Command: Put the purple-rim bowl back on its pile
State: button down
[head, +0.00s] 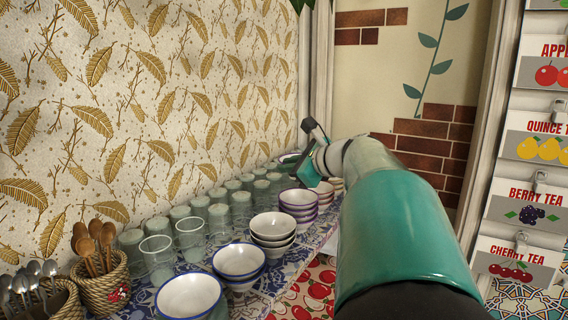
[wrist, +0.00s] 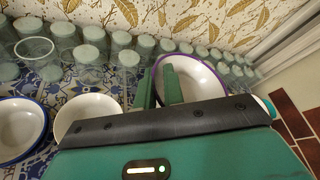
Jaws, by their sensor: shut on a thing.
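My gripper (head: 306,168) is at the far end of the bowl row in the head view, partly hidden by my own arm. In the wrist view its two green fingers (wrist: 160,82) are close together, shut on the near-left rim of a white purple-rim bowl (wrist: 204,80). One finger is inside the bowl and the other outside. In the head view, a bowl with a purplish rim (head: 322,188) shows just below the gripper. A pile of purple-rim bowls (head: 298,204) stands just nearer and to the left of it. I cannot tell whether the held bowl touches anything below.
A dark-rim pile (head: 272,230), a blue-rim pile (head: 238,263) and another blue-rim bowl (head: 188,297) stand nearer. Spoon baskets (head: 101,279) are at the front left. Tea packets (head: 528,202) hang at right.

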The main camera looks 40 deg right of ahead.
aim_at(290, 206)
jog(key=shift+w, duration=0.2)
jog(key=shift+s+f, duration=0.15)
jog(key=shift+f, duration=0.8)
jog(key=shift+s+f, duration=0.1)
jog(key=shift+f, duration=0.8)
jog(key=shift+w+f, duration=0.1)
jog(key=shift+f, duration=1.95)
jog(key=shift+f, duration=0.15)
jog(key=c, duration=1.4)
grip_release()
jog(key=shift+f, duration=0.1)
jog(key=shift+c, duration=0.2)
jog(key=v, duration=1.4)
jog(key=shift+r, duration=0.4)
